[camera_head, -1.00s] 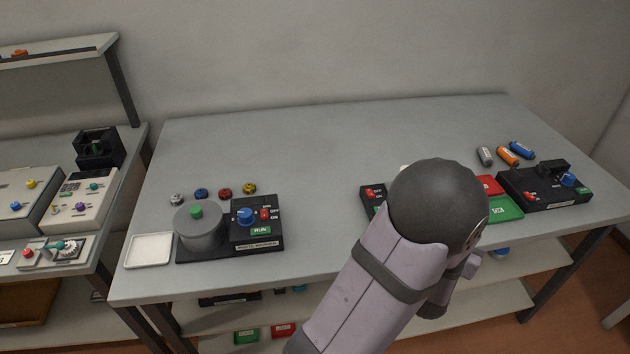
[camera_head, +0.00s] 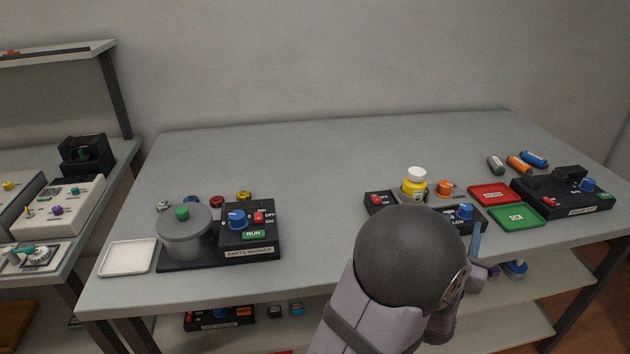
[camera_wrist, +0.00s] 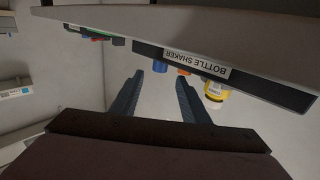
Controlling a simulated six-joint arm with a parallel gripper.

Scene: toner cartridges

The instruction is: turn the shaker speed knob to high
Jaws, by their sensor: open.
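The bottle shaker is a black base (camera_head: 379,209) near the table's front edge, right of centre in the head view, with its front label (camera_wrist: 195,62) in the wrist view. A blue speed knob (camera_head: 465,212) stands on its right part, with a "LOW" mark below it. The knob also shows in the wrist view (camera_wrist: 160,66). A yellow, white-capped bottle (camera_head: 414,184) stands on the shaker. My gripper (camera_wrist: 156,88) is open and empty, its two fingers apart below the knob in the wrist picture. In the head view my arm hides part of the shaker and most of the gripper.
An orange cap-like object (camera_head: 445,188) sits behind the shaker. Red (camera_head: 492,194) and green (camera_head: 516,216) trays lie to the right, beside another black device (camera_head: 567,194). A parts washer (camera_head: 249,241) and white tray (camera_head: 127,258) stand at left. The table middle is clear.

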